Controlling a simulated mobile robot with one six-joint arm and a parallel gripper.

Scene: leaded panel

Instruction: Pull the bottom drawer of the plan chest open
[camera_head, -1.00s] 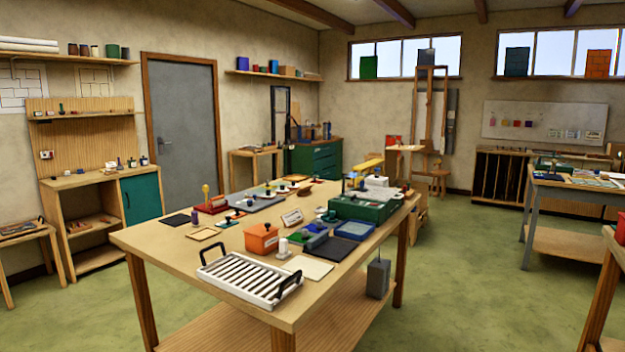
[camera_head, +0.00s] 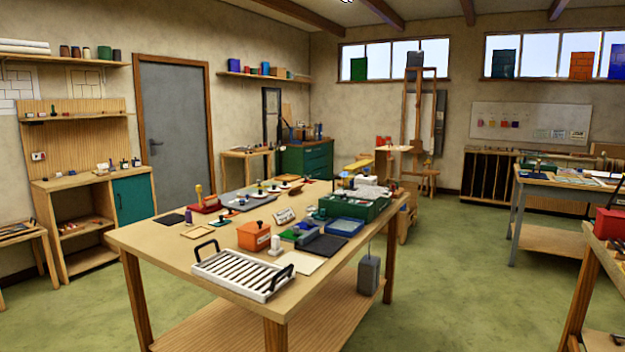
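A large worktable (camera_head: 160,240) crowded with tools, a slatted white tray (camera_head: 243,272) and a green case (camera_head: 375,207) stands between me and the chest. A small wooden table (camera_head: 246,154) stands left of the chest. Green floor (camera_head: 450,270) is clear to the right of the worktable.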

